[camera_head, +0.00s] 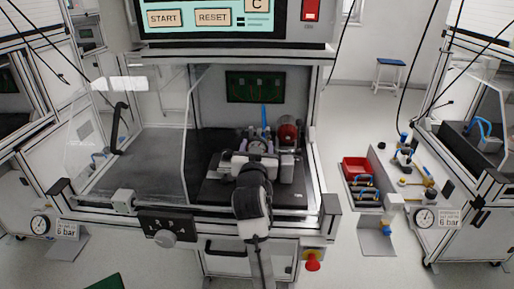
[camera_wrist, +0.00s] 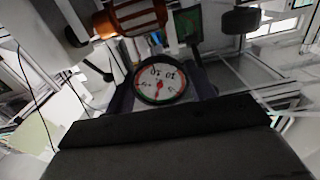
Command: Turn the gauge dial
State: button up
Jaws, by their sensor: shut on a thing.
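The gauge dial (camera_wrist: 160,83) shows in the wrist view as a round white face with a dark rim, red marks and a red needle. Its numbers appear upside down. My gripper (camera_wrist: 161,90) has its dark fingers on both sides of the dial and is shut on it. In the head view my gripper (camera_head: 258,150) reaches into the open test cell, at the pale fixture in its right half. There my wrist covers part of the fixture, and the dial's face cannot be made out.
A red and dark cylindrical part (camera_head: 288,132) stands just behind my gripper. A clear panel (camera_head: 198,135) is left of it. A black knob panel (camera_head: 168,230) and red stop button (camera_head: 312,264) are on the front. Two other gauges, left (camera_head: 40,225) and right (camera_head: 425,217), are outside.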

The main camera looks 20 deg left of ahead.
dwell(0.4)
jog(key=o, duration=1)
jog(key=shift+p+v, duration=1.9)
jog(key=shift+v, duration=5)
